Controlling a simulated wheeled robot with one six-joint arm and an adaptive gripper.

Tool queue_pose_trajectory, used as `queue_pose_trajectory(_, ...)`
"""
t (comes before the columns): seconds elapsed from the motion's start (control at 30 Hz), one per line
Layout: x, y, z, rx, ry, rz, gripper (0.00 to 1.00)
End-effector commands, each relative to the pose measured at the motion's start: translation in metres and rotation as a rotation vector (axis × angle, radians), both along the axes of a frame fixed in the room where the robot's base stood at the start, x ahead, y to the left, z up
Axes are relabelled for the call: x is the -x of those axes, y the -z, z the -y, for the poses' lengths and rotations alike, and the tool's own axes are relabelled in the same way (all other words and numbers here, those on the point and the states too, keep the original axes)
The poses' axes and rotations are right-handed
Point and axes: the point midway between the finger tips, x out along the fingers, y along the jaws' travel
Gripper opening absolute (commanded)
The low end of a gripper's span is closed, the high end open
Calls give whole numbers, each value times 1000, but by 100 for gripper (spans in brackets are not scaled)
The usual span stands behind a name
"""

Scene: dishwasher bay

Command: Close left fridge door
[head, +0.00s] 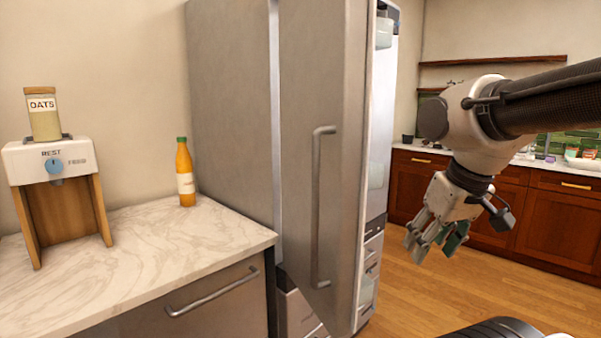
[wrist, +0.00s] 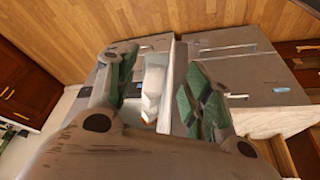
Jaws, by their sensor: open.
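The left fridge door (head: 300,110) stands swung open toward me in the head view, with a long vertical handle (head: 319,205) on its grey outer face. Its pale inner side, with shelves (head: 382,110), shows along the right edge. The grey fridge side (head: 230,95) stands behind and left of the door. My gripper (head: 437,243) hangs pointing down to the right of the door, on its inner side, open and empty. In the wrist view, its green-padded fingers (wrist: 160,95) are spread, with a pale upright edge showing between them; whether they touch it is unclear.
A marble counter (head: 130,255) at left holds an orange bottle (head: 185,175) and an oats dispenser (head: 60,165). Grey drawers (wrist: 240,70) show in the wrist view. Wooden cabinets (head: 500,215) line the back right. Open wood floor (head: 470,285) lies below my gripper.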

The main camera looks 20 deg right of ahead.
Motion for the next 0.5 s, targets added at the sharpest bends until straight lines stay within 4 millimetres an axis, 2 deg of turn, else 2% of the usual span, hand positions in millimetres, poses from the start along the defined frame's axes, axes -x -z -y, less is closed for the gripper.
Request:
queue_pose_trajectory(0.03,-1,0,-3,0,-16,0,36)
queue_pose_trajectory(0.17,-10,10,-26,3,-125,-50,12)
queue_pose_trajectory(0.23,-21,17,-49,12,-227,-99,0)
queue_pose_trajectory(0.37,-53,16,-107,79,-460,-181,0)
queue_pose_trajectory(0.5,-79,8,-177,242,-769,-283,0)
